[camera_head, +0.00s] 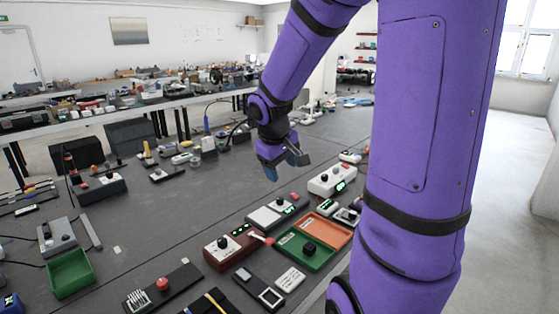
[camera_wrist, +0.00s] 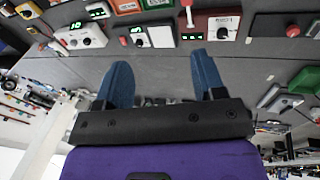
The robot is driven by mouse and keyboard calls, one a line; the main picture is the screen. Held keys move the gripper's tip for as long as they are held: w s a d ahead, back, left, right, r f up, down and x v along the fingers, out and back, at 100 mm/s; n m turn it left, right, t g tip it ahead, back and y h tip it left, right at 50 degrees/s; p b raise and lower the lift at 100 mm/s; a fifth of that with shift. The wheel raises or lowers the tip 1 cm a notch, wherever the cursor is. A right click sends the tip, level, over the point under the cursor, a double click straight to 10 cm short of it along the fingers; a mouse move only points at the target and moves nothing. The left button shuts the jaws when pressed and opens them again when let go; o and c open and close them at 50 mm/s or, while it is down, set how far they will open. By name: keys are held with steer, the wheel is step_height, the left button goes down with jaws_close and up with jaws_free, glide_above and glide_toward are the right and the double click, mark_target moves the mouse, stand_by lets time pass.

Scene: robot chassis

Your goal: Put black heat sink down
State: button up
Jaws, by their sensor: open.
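My gripper (camera_head: 284,166) hangs above the middle of the grey table, with nothing visible in it. In the wrist view its two blue fingers (camera_wrist: 164,85) stand wide apart with an empty gap between them. A small black round object (camera_head: 309,248) lies in the green compartment of the green and orange tray (camera_head: 327,232), to the right of and nearer than my gripper. It may be the black heat sink, but I cannot tell for sure. The tray's edge also shows at the top of the wrist view (camera_wrist: 128,6).
Around the tray are a red and white device (camera_head: 228,247), a white device with a black knob (camera_head: 331,180) and a scale-like device (camera_head: 271,213). A green bin (camera_head: 70,273) stands at the left. The table below my gripper is mostly clear.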

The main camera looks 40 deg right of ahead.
steer(key=s+a+r+t+y, duration=0.3)
steer(key=s+a+r, duration=0.8)
steer(key=s+a, duration=0.4)
steer(key=shift+s+a+r+t, duration=0.25)
steer(key=shift+s+r+t, duration=0.15)
steer(key=shift+s+t, duration=0.15)
